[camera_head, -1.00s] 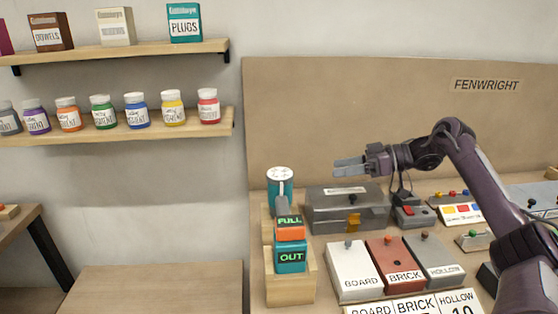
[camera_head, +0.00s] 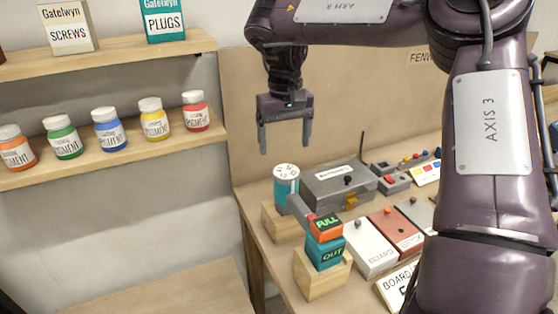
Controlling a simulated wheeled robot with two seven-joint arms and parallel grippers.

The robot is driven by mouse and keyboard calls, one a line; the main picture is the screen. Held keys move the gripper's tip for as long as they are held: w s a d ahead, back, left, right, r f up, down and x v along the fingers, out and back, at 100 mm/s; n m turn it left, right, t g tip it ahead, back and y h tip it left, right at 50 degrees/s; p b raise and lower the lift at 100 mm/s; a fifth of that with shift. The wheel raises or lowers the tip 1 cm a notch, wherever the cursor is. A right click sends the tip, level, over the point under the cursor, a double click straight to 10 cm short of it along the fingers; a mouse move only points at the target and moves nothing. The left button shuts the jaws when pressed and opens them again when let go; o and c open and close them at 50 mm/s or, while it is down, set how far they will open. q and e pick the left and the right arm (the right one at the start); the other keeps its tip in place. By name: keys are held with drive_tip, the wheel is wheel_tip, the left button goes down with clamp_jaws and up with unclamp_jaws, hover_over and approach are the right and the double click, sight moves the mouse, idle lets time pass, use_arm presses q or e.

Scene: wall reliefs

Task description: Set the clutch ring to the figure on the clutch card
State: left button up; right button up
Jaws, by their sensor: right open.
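My right gripper (camera_head: 285,148) is open and empty, fingers pointing down. In the picture it is just above the teal cylinder (camera_head: 287,190), whose white top ring (camera_head: 287,170) carries dark marks too small to read. I take this to be the clutch ring. The cylinder stands on a wooden block (camera_head: 278,224), and a grey part (camera_head: 300,210) runs from it toward an orange block marked FULL (camera_head: 326,228). The card (camera_head: 392,290) marked BOARD is partly hidden by my right arm, and its figures cannot be read. My left gripper is not in view.
A teal block marked OUT (camera_head: 325,254) sits in a wooden holder (camera_head: 318,283). A grey case (camera_head: 335,186) stands right of the cylinder. White (camera_head: 370,250) and red-brown (camera_head: 397,233) boxes lie nearer. Shelves with jars (camera_head: 155,120) are at left.

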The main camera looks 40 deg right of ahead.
sight(286, 171)
drive_tip(key=f, duration=0.4)
drive_tip(key=shift+s+d+p, duration=0.3)
drive_tip(key=shift+s+p, duration=0.05)
drive_tip(key=shift+w+a+f, duration=0.1)
drive_tip(key=shift+w+f, duration=0.1)
drive_tip(key=shift+f, duration=1.4)
drive_tip(key=c, duration=1)
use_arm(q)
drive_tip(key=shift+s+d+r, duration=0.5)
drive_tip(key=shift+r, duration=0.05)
